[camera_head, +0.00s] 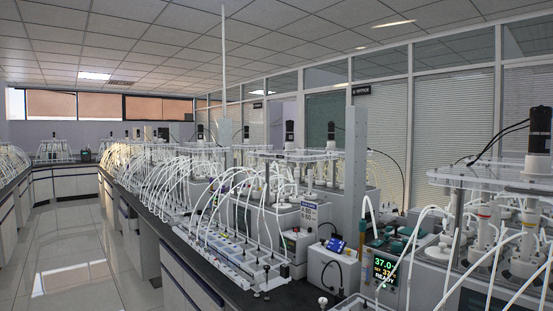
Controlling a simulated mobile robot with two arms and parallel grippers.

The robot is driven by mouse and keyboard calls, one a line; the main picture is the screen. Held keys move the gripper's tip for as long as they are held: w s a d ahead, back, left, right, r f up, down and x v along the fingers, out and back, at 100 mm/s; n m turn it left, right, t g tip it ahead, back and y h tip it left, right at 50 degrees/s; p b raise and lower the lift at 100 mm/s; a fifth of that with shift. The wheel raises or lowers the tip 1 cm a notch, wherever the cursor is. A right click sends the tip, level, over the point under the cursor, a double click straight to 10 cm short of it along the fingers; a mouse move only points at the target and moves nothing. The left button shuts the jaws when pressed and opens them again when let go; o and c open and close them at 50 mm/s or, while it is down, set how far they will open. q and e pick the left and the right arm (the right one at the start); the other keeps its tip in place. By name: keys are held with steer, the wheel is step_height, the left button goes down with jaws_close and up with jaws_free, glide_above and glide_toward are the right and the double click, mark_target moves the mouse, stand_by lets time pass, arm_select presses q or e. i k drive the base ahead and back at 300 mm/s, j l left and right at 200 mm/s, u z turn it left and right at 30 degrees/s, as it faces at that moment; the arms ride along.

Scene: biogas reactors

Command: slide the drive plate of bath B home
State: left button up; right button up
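Several water baths stand along the bench, and I can read no letter that marks one as bath B. The nearest bath, at the right edge, has a clear plate (470,176) over its bottles (484,235), with a dark motor (540,130) standing on top. Another clear plate (292,155) lies over the baths at the middle, partly behind white tubes. I cannot tell from here whether either plate is fully seated. Neither of my grippers is in view.
A control unit with a lit display (384,268) reads about 37 and "READY". A pale box (333,275) and a tall grey post (354,175) stand beside it. Looping white tubes (225,200) crowd the dark bench. The tiled floor (75,265) at left is clear.

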mark_target(289, 151)
steer(key=i+j+z, duration=0.2)
steer(key=z, duration=0.2)
steer(key=i+j+z, duration=0.15)
steer(key=z, duration=0.3)
steer(key=j, duration=0.1)
